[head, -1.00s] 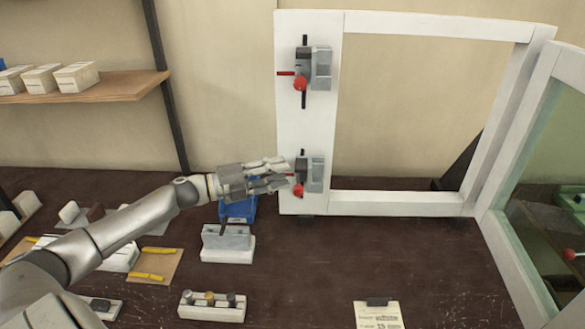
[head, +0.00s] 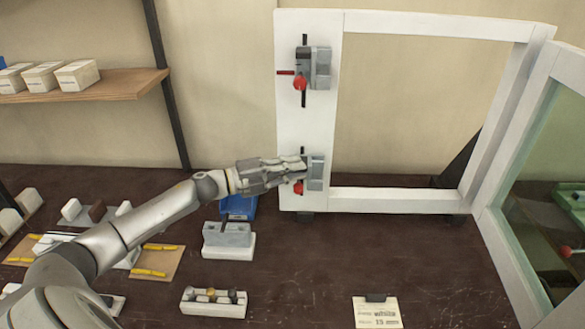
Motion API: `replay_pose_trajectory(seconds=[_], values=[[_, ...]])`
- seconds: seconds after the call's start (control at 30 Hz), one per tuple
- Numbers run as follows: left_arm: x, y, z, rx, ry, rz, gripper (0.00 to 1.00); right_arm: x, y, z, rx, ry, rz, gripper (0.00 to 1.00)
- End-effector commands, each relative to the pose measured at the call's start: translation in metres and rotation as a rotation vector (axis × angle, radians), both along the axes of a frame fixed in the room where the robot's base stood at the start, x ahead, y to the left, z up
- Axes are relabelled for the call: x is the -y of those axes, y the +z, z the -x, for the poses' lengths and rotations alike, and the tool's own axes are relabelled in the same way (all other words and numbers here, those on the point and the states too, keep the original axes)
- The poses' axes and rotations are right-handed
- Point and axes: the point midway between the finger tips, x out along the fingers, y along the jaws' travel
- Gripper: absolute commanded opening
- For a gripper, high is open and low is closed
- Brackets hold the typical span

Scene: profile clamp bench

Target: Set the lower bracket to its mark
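The lower bracket (head: 316,172) is a grey block on the white upright of the frame (head: 306,130), near its bottom, with a red knob (head: 298,188) on its left side. My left gripper (head: 298,165) reaches in from the left, with its fingertips at the bracket's left edge, just above the red knob. The fingers overlap the bracket's left part and hide the red pointer there. I cannot tell whether they touch or close on anything. The upper bracket (head: 318,68), with its own red knob and pointer, sits higher on the same upright. My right gripper is not in view.
A blue bin (head: 238,207) and a grey block on a white base (head: 228,241) stand below the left arm. A tray of small parts (head: 213,303) and a paper card (head: 377,312) lie in front. A glazed panel (head: 540,190) stands at right.

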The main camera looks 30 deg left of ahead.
Motion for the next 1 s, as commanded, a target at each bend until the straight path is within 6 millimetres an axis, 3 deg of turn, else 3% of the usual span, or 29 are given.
replay_pose_trajectory(seconds=[0.37,0.67,0.93,0.97,1.0], values=[[0.000,-0.001,0.000,0.000,0.000,0.000,0.00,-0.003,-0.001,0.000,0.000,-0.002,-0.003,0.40],[0.000,-0.025,0.000,0.001,0.000,-0.001,0.00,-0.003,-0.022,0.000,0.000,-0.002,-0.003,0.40],[0.000,-0.023,0.000,0.001,0.000,-0.001,0.00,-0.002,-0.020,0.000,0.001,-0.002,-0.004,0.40],[0.000,-0.023,0.000,0.001,0.000,-0.001,0.15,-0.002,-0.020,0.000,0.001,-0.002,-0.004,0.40],[0.000,-0.023,0.000,0.001,0.000,-0.001,0.20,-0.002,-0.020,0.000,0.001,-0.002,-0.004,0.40]])
